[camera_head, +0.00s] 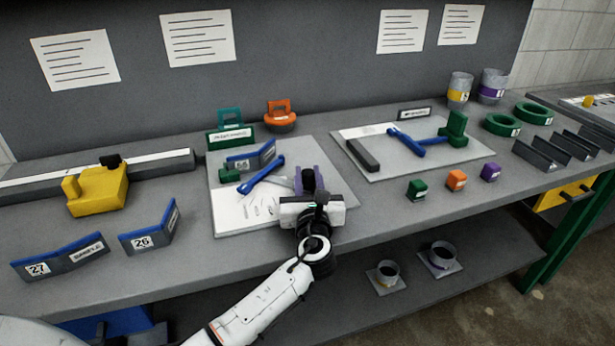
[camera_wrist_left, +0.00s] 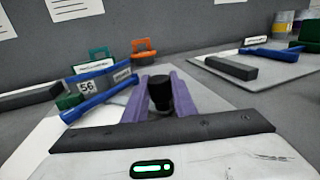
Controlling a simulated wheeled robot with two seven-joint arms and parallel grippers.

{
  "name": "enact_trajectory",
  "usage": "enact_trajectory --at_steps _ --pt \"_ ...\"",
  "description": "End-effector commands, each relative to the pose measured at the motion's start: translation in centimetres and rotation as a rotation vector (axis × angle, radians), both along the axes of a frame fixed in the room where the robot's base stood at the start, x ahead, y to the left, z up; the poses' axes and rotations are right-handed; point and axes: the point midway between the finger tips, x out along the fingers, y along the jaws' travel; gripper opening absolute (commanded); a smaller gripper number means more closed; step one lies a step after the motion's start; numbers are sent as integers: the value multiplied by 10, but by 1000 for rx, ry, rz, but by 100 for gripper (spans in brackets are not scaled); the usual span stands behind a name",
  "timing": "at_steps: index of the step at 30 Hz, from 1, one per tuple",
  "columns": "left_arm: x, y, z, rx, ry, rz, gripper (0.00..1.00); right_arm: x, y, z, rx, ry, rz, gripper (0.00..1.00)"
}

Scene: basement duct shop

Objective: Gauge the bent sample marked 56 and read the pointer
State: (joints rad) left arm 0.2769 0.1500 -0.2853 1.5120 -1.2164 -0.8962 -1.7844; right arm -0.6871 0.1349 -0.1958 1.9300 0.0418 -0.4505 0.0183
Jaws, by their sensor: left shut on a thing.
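The bent sample marked 56 (camera_head: 264,154) is a blue and grey folded plate on the left pale board (camera_head: 225,215); its 56 label also shows in the left wrist view (camera_wrist_left: 88,87). A blue pointer arm (camera_head: 262,175) lies slanted in front of it, over printed marks on a white sheet. A small green block (camera_head: 229,175) is at its left. My left gripper (camera_head: 308,178), with purple fingers, is shut on a black knob (camera_wrist_left: 160,93) at the board's right side. What lies under the knob is hidden. My right gripper is not in view.
Samples 27 (camera_head: 60,258) and 26 (camera_head: 150,232) stand at the front left, near a yellow tool (camera_head: 97,190). A second board (camera_head: 400,165) with a dark bar and another blue arm lies right. Small coloured blocks (camera_head: 456,180) sit near the front edge.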

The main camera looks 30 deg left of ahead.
Motion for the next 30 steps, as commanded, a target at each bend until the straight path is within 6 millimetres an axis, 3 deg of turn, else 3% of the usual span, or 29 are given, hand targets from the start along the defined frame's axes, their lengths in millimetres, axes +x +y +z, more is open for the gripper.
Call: enact_trajectory --at_steps 1,4,15,30 --pt "0 -1 1 0 -1 -3 28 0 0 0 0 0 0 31" --pt "0 0 1 0 -1 -3 43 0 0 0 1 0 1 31" --pt "-4 -3 0 0 0 -3 43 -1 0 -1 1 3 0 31" --pt "-75 -52 -1 -1 1 -3 43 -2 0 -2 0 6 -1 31"
